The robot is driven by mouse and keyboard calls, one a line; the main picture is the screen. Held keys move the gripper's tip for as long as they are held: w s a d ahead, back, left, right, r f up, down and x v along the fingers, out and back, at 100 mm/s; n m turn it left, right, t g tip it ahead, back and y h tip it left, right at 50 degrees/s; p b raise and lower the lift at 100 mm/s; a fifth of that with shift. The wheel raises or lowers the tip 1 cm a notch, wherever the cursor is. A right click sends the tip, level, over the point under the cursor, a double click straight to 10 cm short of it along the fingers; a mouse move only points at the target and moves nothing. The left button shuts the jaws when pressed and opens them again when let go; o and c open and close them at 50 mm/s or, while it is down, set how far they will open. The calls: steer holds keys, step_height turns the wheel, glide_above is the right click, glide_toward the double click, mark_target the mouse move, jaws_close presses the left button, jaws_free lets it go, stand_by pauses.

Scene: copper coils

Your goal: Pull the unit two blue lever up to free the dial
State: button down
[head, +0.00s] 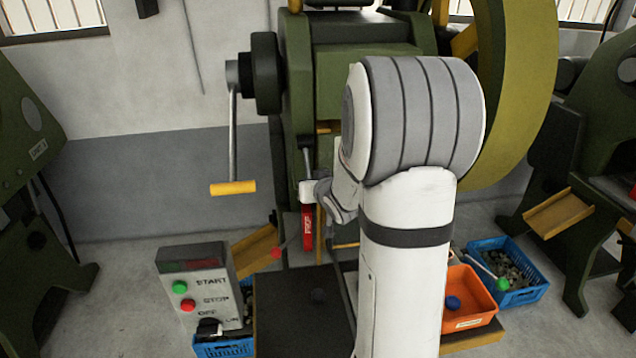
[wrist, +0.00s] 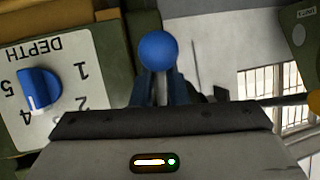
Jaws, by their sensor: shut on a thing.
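The blue lever's round knob (wrist: 157,50) shows at the top middle of the wrist view. My gripper (wrist: 158,78) is shut on the lever at this knob, its two dark fingers close on either side. The dial (wrist: 38,90), a blue knob on a white DEPTH plate (wrist: 70,65), is at the left of the wrist view, apart from my gripper. The plate's lettering is upside down there, and the dial's white mark is near the 4. In the head view my arm covers the blue lever, the dial and my fingers.
A green press with a crank (head: 233,188) stands in front of me. A START/STOP box (head: 200,285) is at lower left. An orange bin (head: 470,295) and a blue crate (head: 525,290) are at lower right. Red-knobbed (head: 276,253) and green-knobbed (head: 502,284) levers stick out.

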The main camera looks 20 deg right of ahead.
steer(key=shift+s+a+r, duration=0.1)
steer(key=shift+s+r, duration=0.3)
steer(key=shift+s+a+r+p, duration=0.1)
steer(key=shift+s+r+p, duration=0.15)
steer(key=shift+r, duration=0.4)
steer(key=shift+s+a+r+p, duration=0.1)
steer(key=shift+r+p, duration=0.1)
steer(key=shift+r, duration=0.95)
steer(key=shift+s+r, duration=0.1)
steer(key=shift+r, duration=0.2)
stand_by(1.1)
steer(key=c, duration=1.5)
jaws_free()
steer(key=shift+a+f, duration=0.1)
steer(key=shift+f, duration=0.1)
steer(key=shift+o, duration=0.3)
steer(key=shift+f, duration=0.1)
steer(key=shift+s, duration=0.15)
